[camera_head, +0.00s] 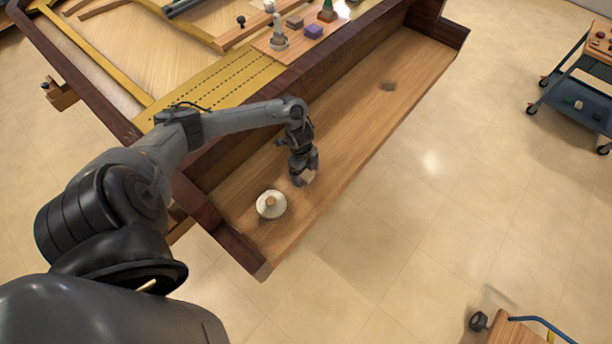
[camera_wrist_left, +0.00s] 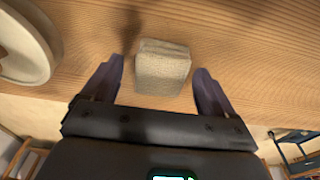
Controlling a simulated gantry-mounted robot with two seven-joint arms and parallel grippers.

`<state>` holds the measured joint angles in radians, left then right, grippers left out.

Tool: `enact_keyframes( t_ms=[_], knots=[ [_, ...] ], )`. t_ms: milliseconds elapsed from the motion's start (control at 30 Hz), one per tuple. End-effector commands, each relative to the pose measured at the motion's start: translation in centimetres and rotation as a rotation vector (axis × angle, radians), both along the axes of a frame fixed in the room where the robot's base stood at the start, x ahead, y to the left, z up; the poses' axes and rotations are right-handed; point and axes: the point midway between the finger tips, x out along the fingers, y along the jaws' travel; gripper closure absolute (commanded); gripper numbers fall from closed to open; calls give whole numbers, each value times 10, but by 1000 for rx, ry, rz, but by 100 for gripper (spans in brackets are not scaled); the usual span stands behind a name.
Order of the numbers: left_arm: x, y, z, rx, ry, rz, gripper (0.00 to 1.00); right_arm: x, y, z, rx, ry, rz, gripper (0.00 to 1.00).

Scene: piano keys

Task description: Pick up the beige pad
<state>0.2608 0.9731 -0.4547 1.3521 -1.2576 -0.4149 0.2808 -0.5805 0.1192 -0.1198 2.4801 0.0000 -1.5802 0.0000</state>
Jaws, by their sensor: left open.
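The beige pad (camera_wrist_left: 163,70) is a small, pale, block-like piece lying on the wooden keybed (camera_wrist_left: 240,60). In the left wrist view it sits between and just ahead of the two dark fingers of my left gripper (camera_wrist_left: 158,85), with a gap on each side. In the head view the pad (camera_head: 308,176) shows as a small beige patch right at the fingertips of my left gripper (camera_head: 304,180), which points down at the keybed. The left gripper is open and holds nothing. My right gripper is not in view.
A round whitish dish (camera_head: 271,204) with a small tan piece at its middle stands left of the pad. A dark rim (camera_head: 230,238) bounds the keybed's left end.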

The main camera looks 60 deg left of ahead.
Motion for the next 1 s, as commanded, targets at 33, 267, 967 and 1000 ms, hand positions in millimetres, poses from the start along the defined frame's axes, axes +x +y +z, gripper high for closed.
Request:
enact_keyframes(
  t_ms=[33,267,967,1000],
  knots=[
    [0,0,0,0,0,0,13,0,0,0,1,0,-1,57],
    [0,0,0,0,-1,0,27,0,1,1,4,0,-3,57],
    [1,0,6,1,-2,1,73,0,-1,2,-7,-1,4,57],
    [1,0,9,0,-2,1,73,0,-1,3,-7,-1,4,57]
  ],
)
